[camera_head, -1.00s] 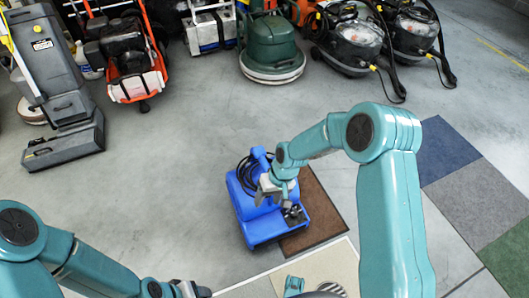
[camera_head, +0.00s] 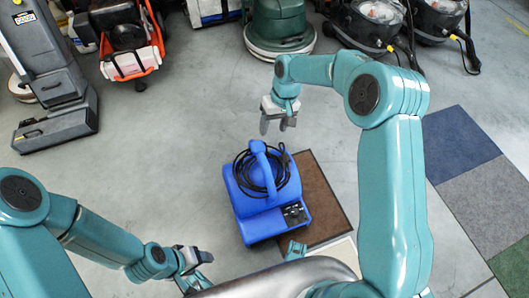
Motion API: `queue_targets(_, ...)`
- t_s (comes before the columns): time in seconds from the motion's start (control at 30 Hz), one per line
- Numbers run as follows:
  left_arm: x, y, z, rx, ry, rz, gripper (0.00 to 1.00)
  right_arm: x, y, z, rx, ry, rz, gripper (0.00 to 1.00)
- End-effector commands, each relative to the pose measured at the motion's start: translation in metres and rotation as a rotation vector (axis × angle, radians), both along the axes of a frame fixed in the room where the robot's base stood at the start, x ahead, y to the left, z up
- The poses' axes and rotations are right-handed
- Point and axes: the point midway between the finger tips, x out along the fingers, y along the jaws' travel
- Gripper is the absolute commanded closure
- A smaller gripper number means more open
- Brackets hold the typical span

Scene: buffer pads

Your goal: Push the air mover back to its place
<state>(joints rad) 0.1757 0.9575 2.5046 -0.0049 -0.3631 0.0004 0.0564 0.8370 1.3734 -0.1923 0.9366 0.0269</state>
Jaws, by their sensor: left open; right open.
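The blue air mover (camera_head: 257,208) stands upright on the floor with a black cable coiled around its top handle. Its right part overlaps a brown mat (camera_head: 322,198), and its left part is on bare concrete. My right gripper (camera_head: 278,128) is open and empty, beyond the air mover and apart from it. My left gripper (camera_head: 205,266) is low in the view, in front and to the left of the air mover, also open and apart from it. My own body hides the floor just in front.
A cream mat (camera_head: 345,252) lies in front of the brown one. Blue, grey and green floor mats (camera_head: 485,195) lie at the right. A grey upright cleaner (camera_head: 45,75), a green floor machine (camera_head: 278,28) and vacuums (camera_head: 370,22) line the back. Concrete at the left is free.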

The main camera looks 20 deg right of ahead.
Motion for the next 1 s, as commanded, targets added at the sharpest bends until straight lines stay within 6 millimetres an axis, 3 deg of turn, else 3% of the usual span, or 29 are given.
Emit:
queue_targets(0.6, 0.006, 0.005, -0.042, 0.004, -0.009, 0.023, 0.4, -0.006, 0.028, -0.131, 0.001, 0.003, 0.002, 0.42)
queue_targets(0.8, 0.008, 0.007, -0.048, 0.006, -0.013, 0.029, 0.4, -0.005, 0.031, -0.153, 0.001, 0.002, 0.001, 0.42)
queue_targets(1.0, 0.008, 0.008, -0.048, 0.006, -0.014, 0.031, 0.4, -0.003, 0.032, -0.157, 0.001, 0.001, 0.001, 0.42)
